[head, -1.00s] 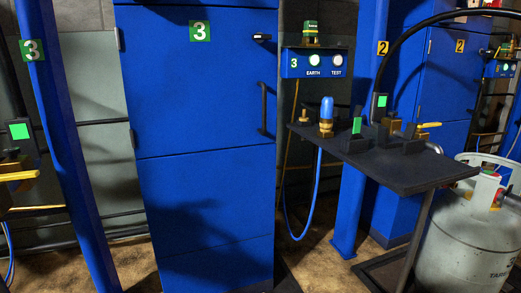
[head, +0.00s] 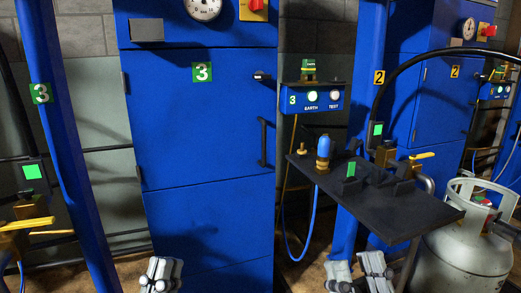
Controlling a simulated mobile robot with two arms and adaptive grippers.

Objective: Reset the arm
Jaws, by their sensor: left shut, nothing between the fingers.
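My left gripper (head: 161,274) shows at the bottom edge of the head view, low in front of the blue cabinet. Its grey fingers are together with nothing between them. My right gripper (head: 357,272) shows at the bottom, right of the middle, below the dark table. Its two fingers stand apart and it looks open and empty. Only the finger ends of both grippers show; the arms are cut off by the frame's bottom edge.
The blue cabinet (head: 205,130) marked 3 fills the middle. The dark table (head: 415,215) holds a blue-topped nozzle (head: 323,146) with a blue hose. A grey gas cylinder (head: 465,255) stands at the right. A blue post (head: 65,150) stands at the left.

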